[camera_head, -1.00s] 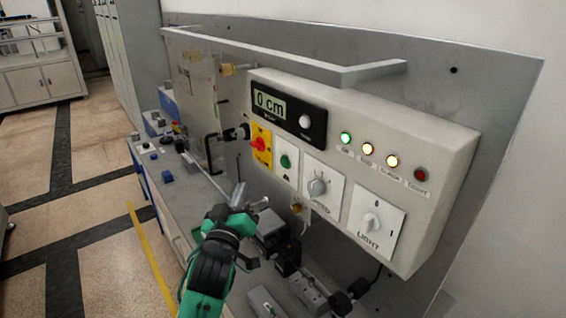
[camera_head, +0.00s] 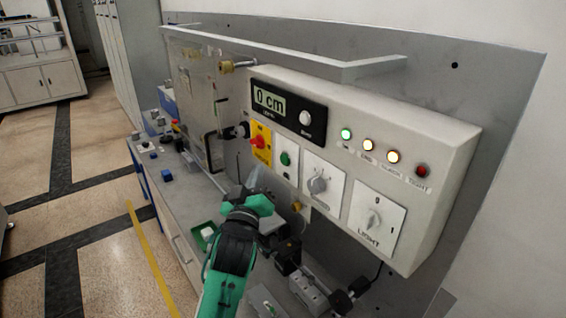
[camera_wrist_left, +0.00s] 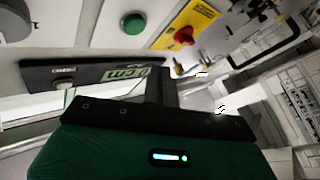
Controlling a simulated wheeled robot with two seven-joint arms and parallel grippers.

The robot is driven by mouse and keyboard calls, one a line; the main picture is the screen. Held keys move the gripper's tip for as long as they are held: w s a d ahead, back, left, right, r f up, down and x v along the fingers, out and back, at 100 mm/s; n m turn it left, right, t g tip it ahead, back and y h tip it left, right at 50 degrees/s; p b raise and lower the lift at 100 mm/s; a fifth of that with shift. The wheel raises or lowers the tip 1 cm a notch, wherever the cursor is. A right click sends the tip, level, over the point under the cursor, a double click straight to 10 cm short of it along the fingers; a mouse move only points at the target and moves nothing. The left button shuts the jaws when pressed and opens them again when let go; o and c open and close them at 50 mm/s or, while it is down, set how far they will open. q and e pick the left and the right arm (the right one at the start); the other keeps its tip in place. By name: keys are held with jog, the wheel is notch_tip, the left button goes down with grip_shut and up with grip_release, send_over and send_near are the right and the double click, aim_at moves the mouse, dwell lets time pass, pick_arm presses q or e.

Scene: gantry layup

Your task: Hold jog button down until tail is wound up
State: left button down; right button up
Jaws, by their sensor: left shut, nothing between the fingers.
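A green push button (camera_head: 286,158) sits on a white plate of the control panel, and it also shows at the top of the left wrist view (camera_wrist_left: 133,23). Its label is too small to read, so I cannot tell whether it is the jog button. The display (camera_head: 270,102) reads "0 cm". My left gripper (camera_head: 252,182) is shut and empty, in front of the panel, below and left of the green button. In the left wrist view its fingers (camera_wrist_left: 160,85) appear apart from the button. I cannot make out the tail. My right gripper is not in view.
A red-on-yellow rotary switch (camera_head: 260,142) is left of the green button; a speed knob (camera_head: 318,185) and light switch (camera_head: 374,220) are right. Several indicator lamps (camera_head: 369,145) line the panel. A metal rail (camera_head: 346,74) projects above. Clamps and fittings crowd below.

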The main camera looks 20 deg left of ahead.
aim_at(284, 160)
pick_arm(q)
jog(key=shift+w+d+b, duration=0.15)
jog(key=shift+w+d, duration=0.4)
jog(key=shift+w, duration=0.35)
jog(key=shift+w+d+b, duration=0.15)
jog(key=shift+w+d, duration=0.4)
jog(key=shift+w, duration=0.35)
jog(key=shift+w+d, duration=0.1)
jog(key=shift+w, duration=0.05)
dwell(0.6)
jog(key=shift+w+d, duration=0.15)
jog(key=shift+w, duration=0.1)
